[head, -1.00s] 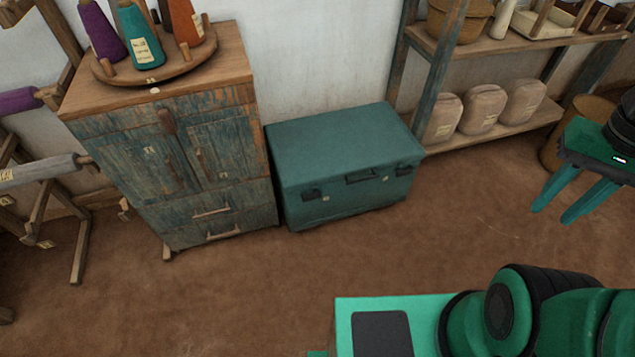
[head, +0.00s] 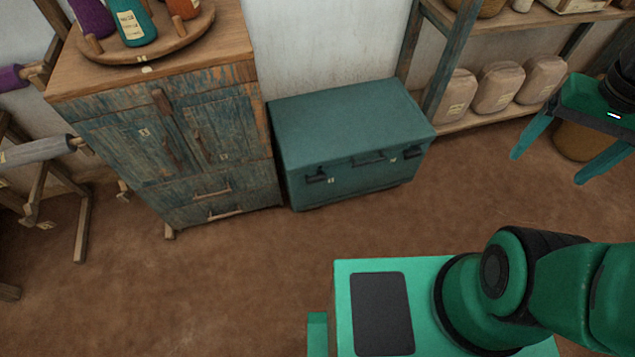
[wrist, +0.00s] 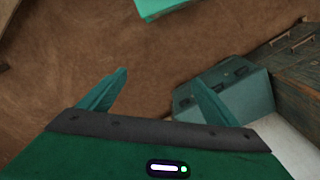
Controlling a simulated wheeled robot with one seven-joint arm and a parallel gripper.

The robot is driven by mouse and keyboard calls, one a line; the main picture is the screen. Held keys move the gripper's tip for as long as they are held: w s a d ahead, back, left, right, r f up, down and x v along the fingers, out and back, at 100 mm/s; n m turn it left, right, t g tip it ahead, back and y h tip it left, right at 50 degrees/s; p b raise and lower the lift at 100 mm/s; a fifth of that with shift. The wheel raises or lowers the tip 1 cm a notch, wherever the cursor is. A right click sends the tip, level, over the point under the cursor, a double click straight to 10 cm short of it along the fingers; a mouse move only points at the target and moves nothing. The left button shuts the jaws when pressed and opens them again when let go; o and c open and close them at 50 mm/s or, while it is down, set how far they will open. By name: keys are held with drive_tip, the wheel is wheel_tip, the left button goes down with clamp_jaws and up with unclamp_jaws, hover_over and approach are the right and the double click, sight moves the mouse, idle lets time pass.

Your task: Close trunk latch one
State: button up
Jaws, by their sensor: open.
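The teal trunk (head: 350,125) stands on the floor against the wall, with its lid down. Its front has a dark latch on the left (head: 318,176), a handle (head: 367,160) in the middle and a dark latch on the right (head: 412,152). I cannot tell which is latch one or whether either is fastened. My gripper (head: 547,168) is open and empty, in the air to the right of the trunk and apart from it. In the wrist view the trunk (wrist: 245,95) lies beyond the right finger of my gripper (wrist: 160,78), which hides part of it.
A worn blue wooden cabinet (head: 205,140) stands close to the trunk's left side, with a round tray (head: 160,45) of yarn cones on top. A shelf (head: 490,118) with several wrapped bundles stands to the right. A basket (head: 580,142) is partly behind my gripper. The floor before the trunk is clear.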

drive_tip(key=w+a+f+n+t, duration=0.1)
drive_tip(key=w+f+n, duration=0.15)
drive_tip(key=w, duration=0.45)
drive_tip(key=w+a+f+n+t+h, duration=0.1)
drive_tip(key=w+f, duration=0.3)
drive_tip(key=w, duration=0.3)
drive_tip(key=w+f+n+t, duration=0.1)
drive_tip(key=w+f, duration=0.2)
drive_tip(key=w, duration=0.4)
drive_tip(key=w+a+f+n+t+y, duration=0.2)
drive_tip(key=w+a+f+n+t, duration=0.15)
drive_tip(key=w+a+f, duration=1)
drive_tip(key=n+t+y, duration=0.2)
drive_tip(key=t+y, duration=0.2)
hover_over(317, 180)
drive_tip(key=s+d, duration=0.3)
drive_tip(key=d, duration=0.1)
wheel_tip(317, 180, down, 26)
drive_tip(key=s+a+f+m+t+h, duration=0.1)
drive_tip(key=s+f+t, duration=0.1)
drive_tip(key=s+f, duration=0.4)
drive_tip(key=x, duration=0.9)
drive_tip(key=shift+a+r, duration=0.25)
drive_tip(key=shift+r, duration=0.05)
